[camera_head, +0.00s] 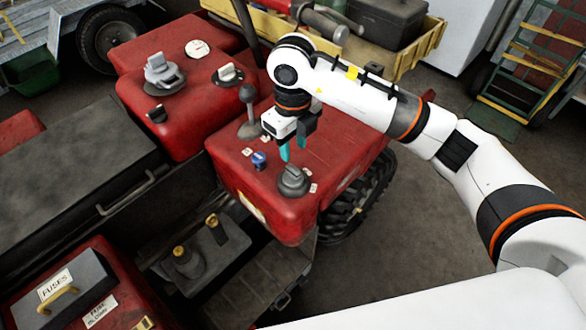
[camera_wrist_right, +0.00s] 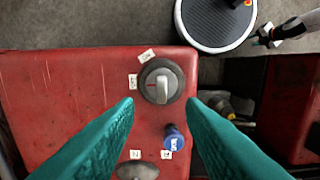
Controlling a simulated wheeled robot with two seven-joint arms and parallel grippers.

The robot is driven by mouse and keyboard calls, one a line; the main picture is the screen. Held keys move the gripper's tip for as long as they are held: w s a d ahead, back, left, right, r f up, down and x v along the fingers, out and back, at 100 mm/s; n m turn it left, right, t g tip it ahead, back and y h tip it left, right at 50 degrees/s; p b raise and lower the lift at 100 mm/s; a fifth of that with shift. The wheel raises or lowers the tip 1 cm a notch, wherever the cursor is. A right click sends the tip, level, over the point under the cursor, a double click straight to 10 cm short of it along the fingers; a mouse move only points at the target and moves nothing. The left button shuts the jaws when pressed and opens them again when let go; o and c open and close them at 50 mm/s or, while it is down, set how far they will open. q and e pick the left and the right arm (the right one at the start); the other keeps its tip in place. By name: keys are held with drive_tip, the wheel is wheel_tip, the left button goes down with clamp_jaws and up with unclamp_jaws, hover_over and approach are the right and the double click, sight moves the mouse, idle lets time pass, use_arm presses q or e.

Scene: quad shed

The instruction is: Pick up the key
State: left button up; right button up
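The key appears to be the small blue-headed piece (camera_head: 259,160) standing on the red panel, left of a grey rotary knob (camera_head: 293,180). It also shows in the right wrist view as a blue head with pale lettering (camera_wrist_right: 173,138), below the knob (camera_wrist_right: 162,82). My right gripper (camera_head: 294,147) is above the panel, its teal fingers apart and empty (camera_wrist_right: 160,101). In the right wrist view, the knob lies just beyond the fingertips and the key between the fingers, nearer the right one. My left gripper (camera_wrist_right: 262,40) seems to show small at upper right; its opening is unclear.
A lever with a round knob (camera_head: 248,112) rises behind the key. Small white labels surround the controls. More switches stand on the red body (camera_head: 190,125). A yellow tray (camera_head: 430,38) with a dark box is behind. Brass-topped fittings (camera_head: 181,256) sit lower left.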

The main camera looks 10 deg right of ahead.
sight(293, 167)
wheel_tip(293, 167, down, 3)
drive_tip(key=shift+r, duration=0.15)
wheel_tip(293, 167, down, 4)
drive_tip(key=shift+s+f+p, duration=0.1)
drive_tip(key=shift+f+p, duration=0.05)
drive_tip(key=shift+p, duration=0.85)
drive_tip(key=shift+f, duration=0.45)
clamp_jaws()
